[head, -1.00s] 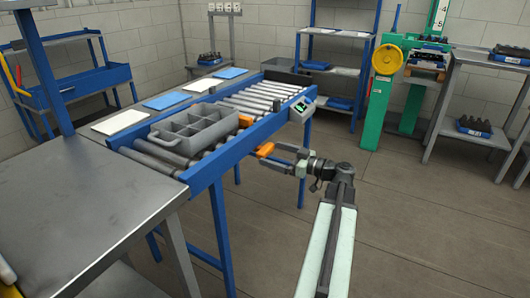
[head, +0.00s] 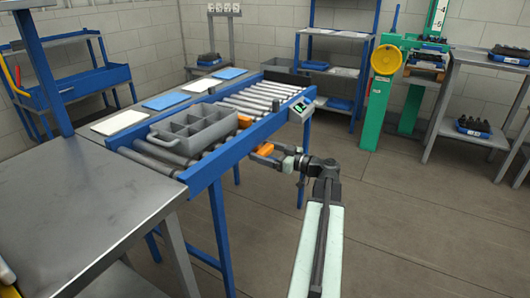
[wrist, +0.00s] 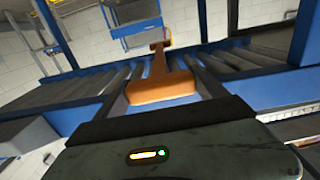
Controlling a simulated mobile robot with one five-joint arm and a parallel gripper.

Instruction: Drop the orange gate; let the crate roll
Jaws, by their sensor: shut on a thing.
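The grey crate (head: 196,128), a divided tray with a handle, sits on the rollers at the near end of the blue conveyor (head: 232,150). The orange gate (head: 244,121) shows above the rollers just past the crate's far right side. Its orange handle (head: 264,149) sticks out at the conveyor's right side. My gripper (head: 260,154) is shut on this handle. The jaw contact is partly hidden.
Free rollers (head: 262,98) run beyond the gate to a dark end stop (head: 286,77). A steel table (head: 85,200) stands at the near left. A small display (head: 300,108) is on the conveyor's right side. The floor to the right is open.

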